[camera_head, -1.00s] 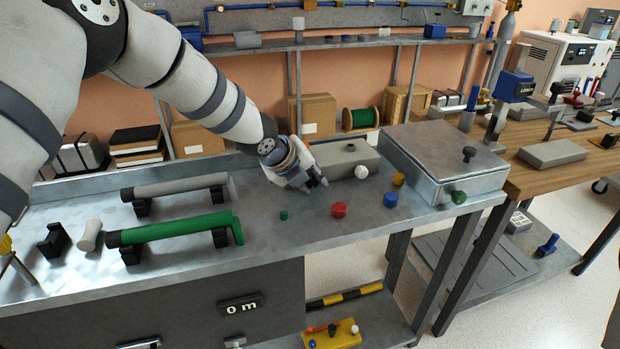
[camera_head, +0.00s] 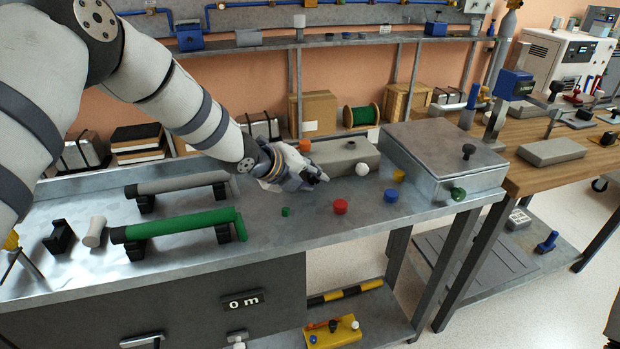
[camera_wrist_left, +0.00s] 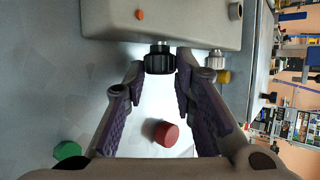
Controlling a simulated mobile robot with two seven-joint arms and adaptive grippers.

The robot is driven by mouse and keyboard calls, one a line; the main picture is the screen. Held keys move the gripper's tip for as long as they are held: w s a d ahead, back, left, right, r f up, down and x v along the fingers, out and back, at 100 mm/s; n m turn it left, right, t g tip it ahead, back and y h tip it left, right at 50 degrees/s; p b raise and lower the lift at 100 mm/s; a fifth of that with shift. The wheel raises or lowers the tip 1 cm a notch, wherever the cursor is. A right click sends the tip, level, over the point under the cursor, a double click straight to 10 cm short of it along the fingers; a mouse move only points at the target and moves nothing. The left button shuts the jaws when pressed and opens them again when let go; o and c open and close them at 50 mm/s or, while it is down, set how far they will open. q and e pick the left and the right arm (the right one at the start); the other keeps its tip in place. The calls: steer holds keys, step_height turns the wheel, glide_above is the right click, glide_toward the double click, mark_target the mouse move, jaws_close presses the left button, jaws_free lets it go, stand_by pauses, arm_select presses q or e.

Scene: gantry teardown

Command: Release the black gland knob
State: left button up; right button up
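The grey gland box (camera_head: 345,153) sits on the metal bench, with a white knob (camera_head: 362,169) on its front face. In the left wrist view the black gland knob (camera_wrist_left: 160,62) sticks out of the box face (camera_wrist_left: 165,22) on a short metal stem. My left gripper (camera_wrist_left: 161,72) is open, with one finger on each side of the black knob and gaps visible beside it. In the head view my left gripper (camera_head: 316,178) is at the box's front left and hides the black knob. My right gripper is not in view.
A red cap (camera_head: 340,206), a green cap (camera_head: 286,211), a blue cap (camera_head: 390,196) and a yellow cap (camera_head: 398,175) stand on the bench in front. A metal case (camera_head: 445,165) is to the right. A green-handled bar (camera_head: 175,226) lies left.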

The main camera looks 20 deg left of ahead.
arm_select(q)
steer(key=o, duration=0.3)
steer(key=shift+f, duration=0.1)
steer(key=v, duration=0.8)
